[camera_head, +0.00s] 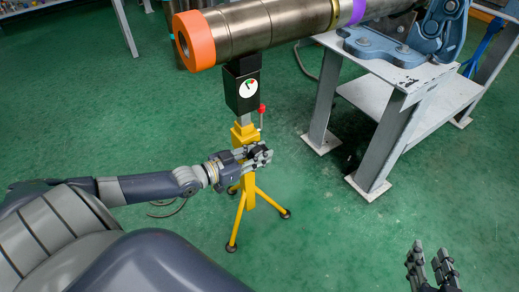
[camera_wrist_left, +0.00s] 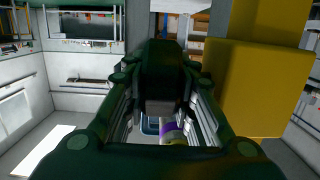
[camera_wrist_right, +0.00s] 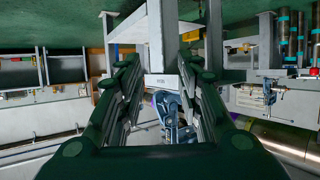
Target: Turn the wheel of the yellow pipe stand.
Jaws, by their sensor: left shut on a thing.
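The yellow pipe stand (camera_head: 244,133) stands upright on three splayed legs on the green floor. A black box with a round gauge (camera_head: 246,90) sits at its top under the pipe. My left gripper (camera_head: 262,154) is at the stand's column, below the yellow collar. It is shut on the wheel, which it mostly hides. In the left wrist view a dark block (camera_wrist_left: 163,95) lies between the fingers, and the yellow column (camera_wrist_left: 243,88) fills the right side. My right gripper (camera_head: 432,262) is open and empty at the lower right, away from the stand.
A thick metal pipe with an orange end ring (camera_head: 195,40) runs above the stand. A small red-knobbed lever (camera_head: 262,109) is beside the column. A grey metal table (camera_head: 395,78) with a blue vise (camera_head: 400,42) stands to the right. The floor between table and right gripper is clear.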

